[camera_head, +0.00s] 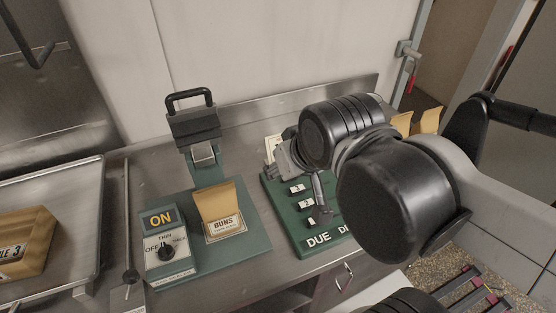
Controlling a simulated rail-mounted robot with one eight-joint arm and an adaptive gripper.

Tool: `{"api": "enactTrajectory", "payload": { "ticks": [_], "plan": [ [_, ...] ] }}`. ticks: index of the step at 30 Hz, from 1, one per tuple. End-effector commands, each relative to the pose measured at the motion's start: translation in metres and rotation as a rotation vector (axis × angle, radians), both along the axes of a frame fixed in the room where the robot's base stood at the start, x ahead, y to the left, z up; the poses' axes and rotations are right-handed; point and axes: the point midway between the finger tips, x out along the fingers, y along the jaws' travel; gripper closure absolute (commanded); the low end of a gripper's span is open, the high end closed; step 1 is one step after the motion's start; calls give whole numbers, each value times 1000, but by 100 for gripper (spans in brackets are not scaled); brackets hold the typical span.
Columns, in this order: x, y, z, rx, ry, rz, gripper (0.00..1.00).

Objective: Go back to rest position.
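My arm comes in from the right, with its dark, thick joints in front of the counter. My gripper (301,182) is at the end of it, above the green board marked "DUE" (320,239). One grey finger points down over the board's small white labels. The rest of the gripper is partly hidden by the wrist, so I cannot tell how far the fingers are apart. I see no object clearly held in it.
A green bag sealer (193,133) with a black handle stands left of the board, a "BUNS" bag (221,213) on its base. Its dial panel (165,243) reads "ON". Tan bags (427,121) stand behind my arm.

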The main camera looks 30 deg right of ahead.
Motion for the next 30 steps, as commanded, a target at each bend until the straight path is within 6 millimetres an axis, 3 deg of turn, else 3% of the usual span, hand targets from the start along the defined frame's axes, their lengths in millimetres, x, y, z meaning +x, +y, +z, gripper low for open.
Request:
{"api": "enactTrajectory", "payload": {
  "ticks": [11,22,30],
  "plan": [
    [0,0,-3,4,-3,-7,76],
    [0,0,-52,3,-3,-6,76],
    [0,0,-50,3,-3,-6,76]
  ]
}}
